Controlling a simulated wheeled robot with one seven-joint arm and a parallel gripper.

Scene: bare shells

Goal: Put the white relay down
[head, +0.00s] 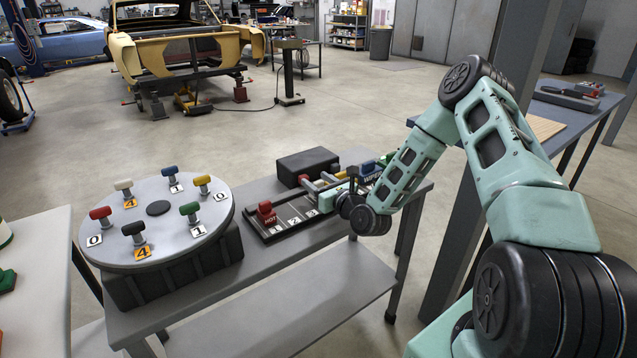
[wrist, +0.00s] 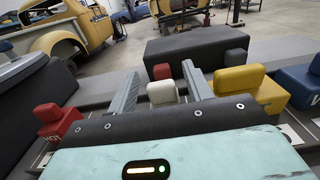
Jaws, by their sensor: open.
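The white relay (wrist: 162,93) shows in the wrist view as a small rounded block between the two fingers of my gripper (wrist: 161,88). My gripper is open, with a visible gap on each side of the relay. The relay's base is hidden behind my gripper's body, so I cannot tell exactly what it rests on.
A red block marked HOT (head: 266,212) stands at the board's left end. A yellow block (wrist: 250,86) and a blue block (wrist: 304,82) stand right of my fingers. A black box (head: 307,166) lies behind. A round turntable with coloured knobs (head: 158,200) stands left.

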